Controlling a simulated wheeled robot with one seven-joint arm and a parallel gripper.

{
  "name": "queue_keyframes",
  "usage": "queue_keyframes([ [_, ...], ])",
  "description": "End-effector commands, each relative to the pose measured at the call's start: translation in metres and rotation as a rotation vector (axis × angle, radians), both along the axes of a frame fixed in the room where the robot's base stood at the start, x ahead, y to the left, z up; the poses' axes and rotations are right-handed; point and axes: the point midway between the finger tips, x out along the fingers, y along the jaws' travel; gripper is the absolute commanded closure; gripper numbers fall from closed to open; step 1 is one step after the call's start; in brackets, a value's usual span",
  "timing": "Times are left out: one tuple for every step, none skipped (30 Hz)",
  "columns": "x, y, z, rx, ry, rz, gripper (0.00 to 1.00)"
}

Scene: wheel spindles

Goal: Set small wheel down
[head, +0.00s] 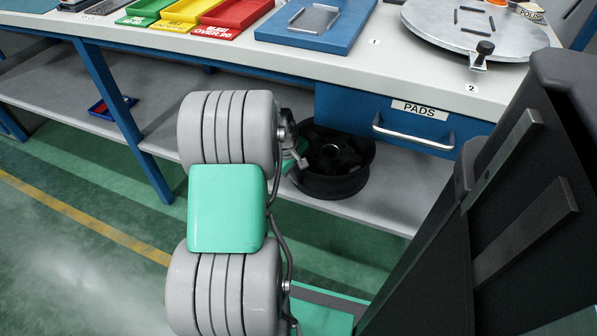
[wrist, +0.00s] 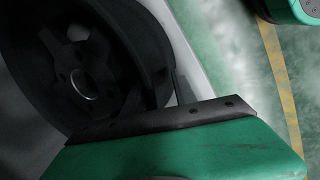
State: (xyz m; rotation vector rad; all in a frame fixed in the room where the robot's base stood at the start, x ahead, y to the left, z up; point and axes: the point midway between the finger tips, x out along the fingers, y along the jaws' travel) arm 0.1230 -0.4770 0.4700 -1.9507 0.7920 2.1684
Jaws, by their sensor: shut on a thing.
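The small wheel (head: 335,165) is black with dark spokes. It lies flat at the lower shelf, below the drawer, and its left side is partly hidden by my arm. In the wrist view the wheel (wrist: 85,75) fills the upper left. My gripper (wrist: 175,112) is shut on the wheel's rim; a green finger with a dark pad shows against its near edge. The other finger is not clear. In the head view the gripper is mostly hidden behind my grey and green arm. I cannot tell whether the wheel bears fully on the shelf.
The lower shelf (head: 60,85) is mostly bare, with a small blue tray (head: 112,106) far left. Above are the worktop, a drawer (head: 412,125) marked PADS with a projecting handle, coloured trays (head: 190,12), a blue board (head: 270,30) and a round metal plate (head: 440,25).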

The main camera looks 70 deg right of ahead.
Motion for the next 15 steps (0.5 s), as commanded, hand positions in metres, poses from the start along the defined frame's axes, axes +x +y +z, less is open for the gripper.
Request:
queue_keyframes([
  [0.0003, -0.003, 0.0044, -0.01, -0.001, -0.001, 1.0],
  [0.0003, -0.003, 0.0044, -0.01, -0.001, -0.001, 1.0],
  [0.0002, -0.0029, 0.0038, -0.009, -0.001, -0.001, 1.0],
  [0.0002, -0.0028, 0.0029, -0.009, -0.001, -0.001, 1.0],
  [-0.0001, 0.0006, -0.0015, 0.001, 0.0, 0.0, 0.67],
  [-0.0001, 0.0006, -0.0012, 0.001, 0.0, 0.0, 0.63],
  [-0.0001, 0.0006, -0.0012, 0.001, 0.0, 0.0, 0.61],
  [-0.0001, 0.0006, -0.0012, 0.001, 0.0, 0.0, 0.58],
  [-0.0001, 0.0006, -0.0011, 0.001, 0.0, 0.0, 0.55],
  [-0.0001, 0.0006, -0.0011, 0.001, 0.0, 0.0, 0.53],
  [-0.0001, 0.0006, -0.0011, 0.001, 0.0, 0.0, 0.5],
  [-0.0001, 0.0005, -0.0011, 0.001, 0.0, 0.0, 0.47],
  [-0.0001, 0.0005, -0.0011, 0.001, 0.0, 0.0, 0.45],
  [-0.0001, 0.0004, -0.0009, 0.0, 0.001, 0.0, 0.45],
  [-0.0001, 0.0003, -0.0008, 0.0, 0.001, 0.0, 0.45],
])
